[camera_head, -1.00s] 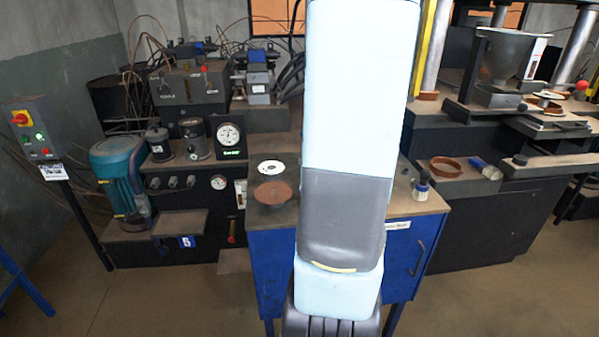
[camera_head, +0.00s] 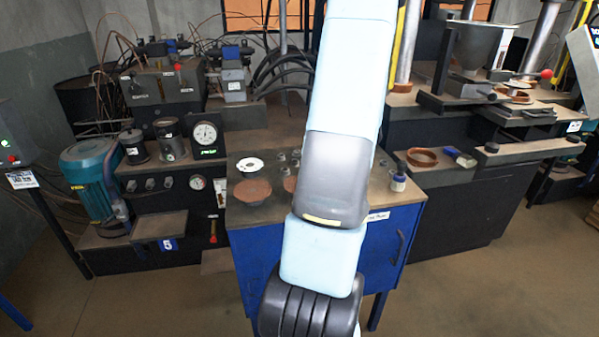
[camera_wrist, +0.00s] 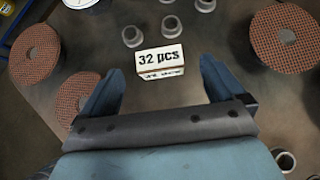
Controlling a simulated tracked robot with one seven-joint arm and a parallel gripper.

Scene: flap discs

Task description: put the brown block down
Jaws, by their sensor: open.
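In the head view my own arm hides the gripper and the block.
Reddish-brown discs (camera_wrist: 262,55) lie around the block, one partly behind the left finger. Several grey metal rings (camera_wrist: 131,37) sit just beyond it. The blue bench (camera_head: 270,208) also holds a small bottle (camera_head: 398,181). Bare bench top shows between these things.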

